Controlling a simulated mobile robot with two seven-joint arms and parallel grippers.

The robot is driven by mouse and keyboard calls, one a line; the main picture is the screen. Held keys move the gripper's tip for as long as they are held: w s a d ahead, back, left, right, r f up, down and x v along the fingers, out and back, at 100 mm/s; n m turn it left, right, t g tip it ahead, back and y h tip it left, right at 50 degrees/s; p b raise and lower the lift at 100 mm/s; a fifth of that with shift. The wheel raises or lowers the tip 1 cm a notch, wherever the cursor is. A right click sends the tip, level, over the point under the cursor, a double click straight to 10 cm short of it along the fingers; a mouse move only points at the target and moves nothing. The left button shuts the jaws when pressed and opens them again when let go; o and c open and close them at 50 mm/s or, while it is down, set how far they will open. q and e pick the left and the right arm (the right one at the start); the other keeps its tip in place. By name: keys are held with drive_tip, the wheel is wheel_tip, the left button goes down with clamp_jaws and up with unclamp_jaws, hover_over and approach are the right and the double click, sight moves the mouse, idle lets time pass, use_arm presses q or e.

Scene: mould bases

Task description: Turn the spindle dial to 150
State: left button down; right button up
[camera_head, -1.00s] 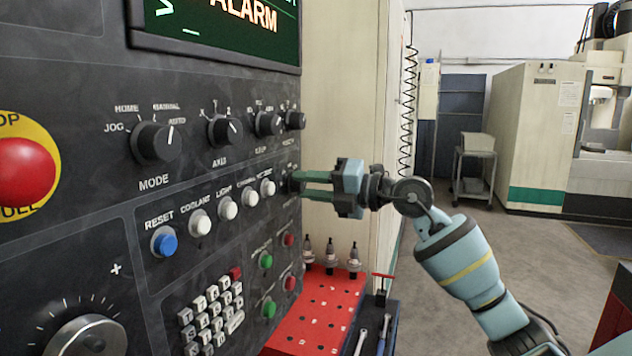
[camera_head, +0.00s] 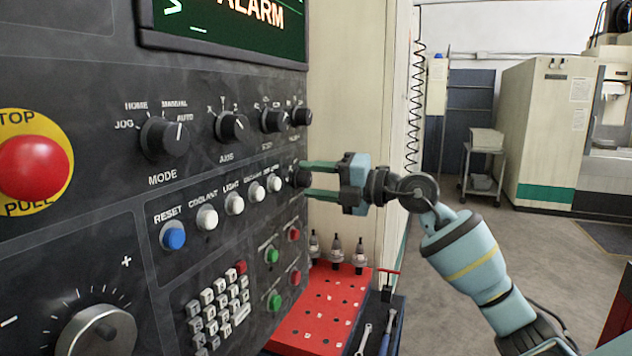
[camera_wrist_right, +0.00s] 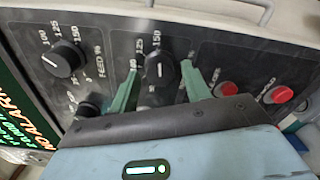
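In the right wrist view, a dark dial (camera_wrist_right: 159,70) with a white pointer line sits on the panel. Numbers ring it, with 125 and 150 at its upper edge; its own name label is not readable. My right gripper (camera_wrist_right: 160,76) is open, one green finger on each side of this dial, with a small gap visible on both sides. In the head view the right gripper (camera_head: 302,178) reaches the panel's right edge from the right, around the dark dial (camera_head: 300,176). My left gripper is not in view.
A second dial marked FEED % (camera_wrist_right: 65,58) is to the left in the wrist view, with red buttons (camera_wrist_right: 279,94) to the right. The head view shows the emergency stop (camera_head: 32,168), mode knob (camera_head: 165,138), keypad (camera_head: 218,305) and a red tool tray (camera_head: 338,292) below.

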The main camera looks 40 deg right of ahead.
drive_tip(key=shift+o, duration=0.3)
drive_tip(key=shift+s+d+f, duration=0.15)
drive_tip(key=shift+s+d, duration=0.1)
drive_tip(key=shift+s, duration=0.15)
drive_tip(key=v, duration=0.7)
drive_tip(key=shift+b, duration=0.35)
drive_tip(key=shift+a, duration=0.1)
drive_tip(key=a+f+m+t+h, duration=0.1)
drive_tip(key=a+f+m, duration=0.35)
drive_tip(key=f, duration=0.75)
drive_tip(key=s+a+f+m+t+h, duration=0.1)
drive_tip(key=a+f+m+h, duration=0.1)
drive_tip(key=f+m, duration=0.75)
drive_tip(key=a+f+m+t+h, duration=0.1)
drive_tip(key=a+f+m, duration=0.2)
drive_tip(key=f, duration=1.1)
drive_tip(key=s+a+f+m+g, duration=0.2)
drive_tip(key=s+a+f+g, duration=0.1)
drive_tip(key=s+a+f, duration=0.2)
drive_tip(key=s+a+f+m+g+h, duration=0.1)
drive_tip(key=s+a+f+m+g, duration=0.2)
drive_tip(key=s+f, duration=0.6)
drive_tip(key=s+a+f+m+g+h, duration=0.1)
drive_tip(key=s+a+f+m+g, duration=0.2)
drive_tip(key=s+a+f, duration=0.4)
wheel_tip(320, 180, down, 4)
drive_tip(key=shift+s+a+f+g, duration=0.2)
drive_tip(key=shift+s+a+g, duration=0.15)
drive_tip(key=shift+a, duration=0.25)
